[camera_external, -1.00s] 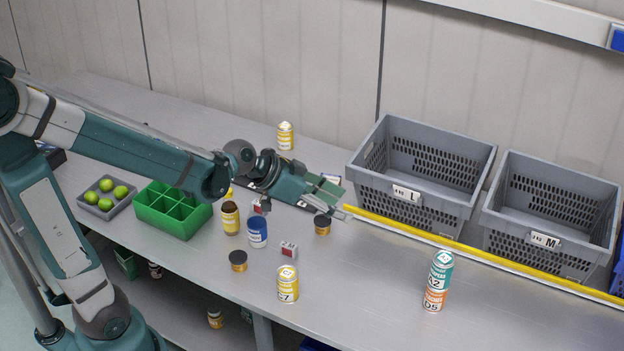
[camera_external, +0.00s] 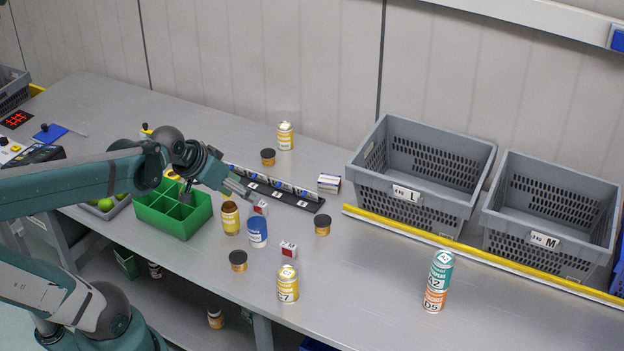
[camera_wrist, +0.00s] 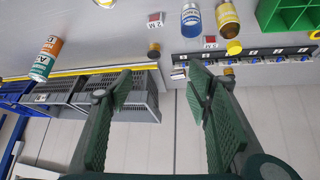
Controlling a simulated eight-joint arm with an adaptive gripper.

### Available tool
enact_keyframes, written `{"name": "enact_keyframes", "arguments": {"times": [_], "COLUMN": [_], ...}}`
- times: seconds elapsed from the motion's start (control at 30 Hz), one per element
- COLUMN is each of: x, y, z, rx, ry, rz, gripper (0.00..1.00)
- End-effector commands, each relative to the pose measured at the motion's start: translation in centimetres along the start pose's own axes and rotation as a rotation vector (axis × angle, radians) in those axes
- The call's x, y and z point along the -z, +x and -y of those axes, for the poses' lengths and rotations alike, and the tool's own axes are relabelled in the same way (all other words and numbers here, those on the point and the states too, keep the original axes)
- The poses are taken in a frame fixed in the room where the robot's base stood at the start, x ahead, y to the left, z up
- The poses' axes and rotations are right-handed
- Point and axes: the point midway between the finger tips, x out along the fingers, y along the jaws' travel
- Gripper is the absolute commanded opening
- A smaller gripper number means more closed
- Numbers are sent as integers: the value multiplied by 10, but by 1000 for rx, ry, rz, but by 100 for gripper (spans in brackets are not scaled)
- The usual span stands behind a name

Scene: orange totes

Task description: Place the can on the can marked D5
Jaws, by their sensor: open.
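A teal and white can marked A2 (camera_external: 439,269) stands upright on top of the orange and white can marked D5 (camera_external: 434,299), at the right front of the bench. In the wrist view the teal can (camera_wrist: 42,67) and orange can (camera_wrist: 52,45) show stacked at the upper left. My gripper (camera_external: 248,191) is open and empty, above the bench near the green box, well left of the stack. In the wrist view the spread fingers (camera_wrist: 160,82) have nothing between them. A yellow can marked C7 (camera_external: 287,285) stands alone at the front edge.
Grey totes L (camera_external: 445,216) and M (camera_external: 562,256) stand behind a yellow strip (camera_external: 440,240). A green divided box (camera_external: 165,220), a brown jar (camera_external: 230,219), a blue-labelled jar (camera_external: 257,232) and small boxes lie near my gripper. The bench around the can stack is clear.

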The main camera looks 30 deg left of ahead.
Motion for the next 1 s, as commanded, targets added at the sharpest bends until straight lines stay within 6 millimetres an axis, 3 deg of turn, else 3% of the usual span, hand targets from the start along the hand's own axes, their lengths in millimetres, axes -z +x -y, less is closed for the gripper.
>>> {"name": "enact_keyframes", "arguments": {"times": [0.2, 0.4, 0.83, 1.0], "x": [-30, -50, -56, -54], "y": [-28, -45, -50, -50], "z": [36, 56, 62, 62], "rx": [99, 161, 182, 181], "ry": [-86, -141, -160, -153], "rz": [23, 36, 40, 42], "gripper": [50, 50, 50, 71]}}
